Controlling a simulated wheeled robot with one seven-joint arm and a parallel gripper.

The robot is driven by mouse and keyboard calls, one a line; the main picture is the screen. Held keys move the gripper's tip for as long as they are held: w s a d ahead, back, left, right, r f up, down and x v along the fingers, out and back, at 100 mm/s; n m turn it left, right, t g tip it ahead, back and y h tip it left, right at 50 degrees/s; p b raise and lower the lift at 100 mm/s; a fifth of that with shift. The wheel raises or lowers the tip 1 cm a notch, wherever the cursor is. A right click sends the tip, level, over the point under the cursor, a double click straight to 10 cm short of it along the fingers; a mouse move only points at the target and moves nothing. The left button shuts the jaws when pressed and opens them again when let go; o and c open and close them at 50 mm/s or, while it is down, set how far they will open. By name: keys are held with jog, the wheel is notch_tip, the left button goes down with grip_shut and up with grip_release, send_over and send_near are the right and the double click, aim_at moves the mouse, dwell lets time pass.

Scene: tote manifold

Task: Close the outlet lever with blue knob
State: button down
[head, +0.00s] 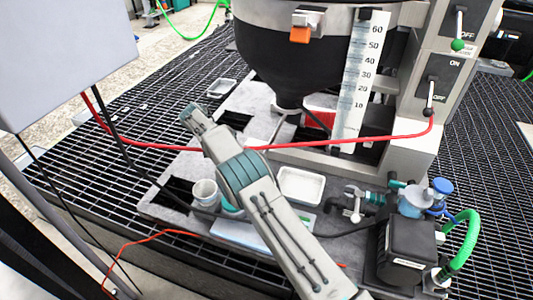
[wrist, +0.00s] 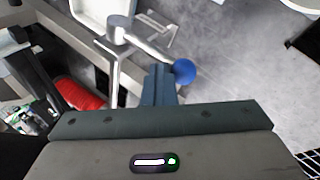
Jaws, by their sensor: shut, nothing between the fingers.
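The outlet lever (wrist: 150,46) is a silver bar on a round metal pivot (wrist: 119,30) in the wrist view. It slants down to the right and ends in a round blue knob (wrist: 184,71). My gripper (wrist: 158,72) is shut and empty, its fingertips just left of the knob and close under the lever bar. I cannot tell whether they touch. In the head view my gripper (head: 192,117) reaches over the grey platform, left of the dark hopper's bottom (head: 290,102). I cannot make out the blue knob there.
A red hose (head: 350,140) crosses behind my arm. A white cup (head: 205,193), a white tray (head: 301,186) and a pump (head: 405,250) with a green hose (head: 465,240) stand nearby. Clear grey surface (wrist: 245,60) lies right of the knob.

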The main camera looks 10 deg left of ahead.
jog(key=shift+s+f, duration=0.1)
jog(key=shift+f, duration=0.35)
jog(key=p+v, duration=0.1)
jog(key=v, duration=0.7)
jog(key=shift+r, duration=0.15)
jog(key=shift+d, duration=0.1)
dwell(0.5)
